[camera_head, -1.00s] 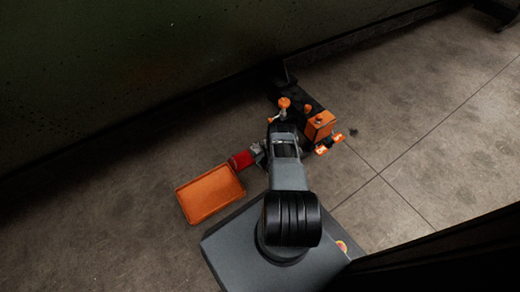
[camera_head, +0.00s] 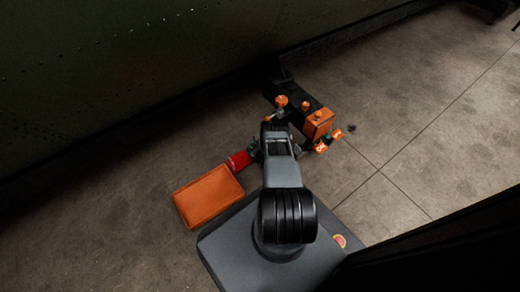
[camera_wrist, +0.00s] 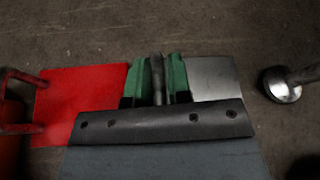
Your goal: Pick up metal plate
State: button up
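In the wrist view a flat bare-metal plate (camera_wrist: 214,78) shows just right of my gripper's right finger. Its left part is hidden behind that finger and the dark wrist bar. My gripper (camera_wrist: 156,62) has two green fingers standing apart, with a narrow dark grey strip showing between them. I cannot tell what that strip is; no plate is visibly clamped. A red flat piece (camera_wrist: 85,92) lies left of the fingers. In the head view my gripper is mostly hidden by my arm, and I cannot make out the metal plate there.
An orange tray (camera_head: 208,196) lies left of my base, beside the red piece (camera_head: 238,161). An orange box (camera_head: 318,123) and small orange-tipped parts (camera_head: 282,101) are beyond my arm. A round-ended metal rod (camera_wrist: 283,86) is at right.

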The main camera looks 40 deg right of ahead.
jog(key=shift+a, duration=0.1)
grip_shut()
dwell(0.8)
